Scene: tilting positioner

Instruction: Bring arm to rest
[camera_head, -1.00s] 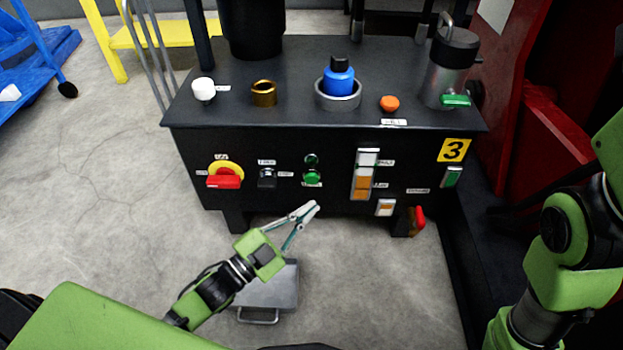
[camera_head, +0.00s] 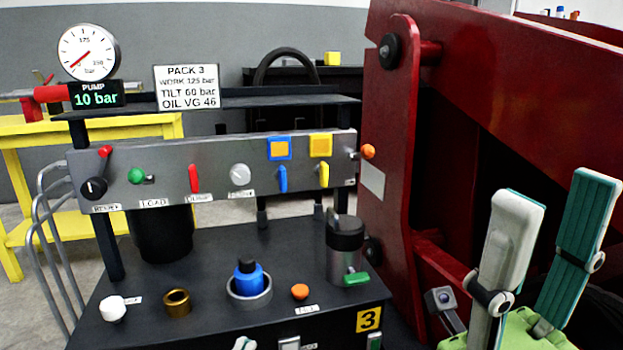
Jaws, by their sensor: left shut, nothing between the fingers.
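My right gripper (camera_head: 557,190) is raised at the lower right in the head view, pointing up. Its two pale and teal fingers stand apart with nothing between them. The rest of the left arm is out of the picture.
A red machine frame (camera_head: 395,150) rises behind my right gripper.

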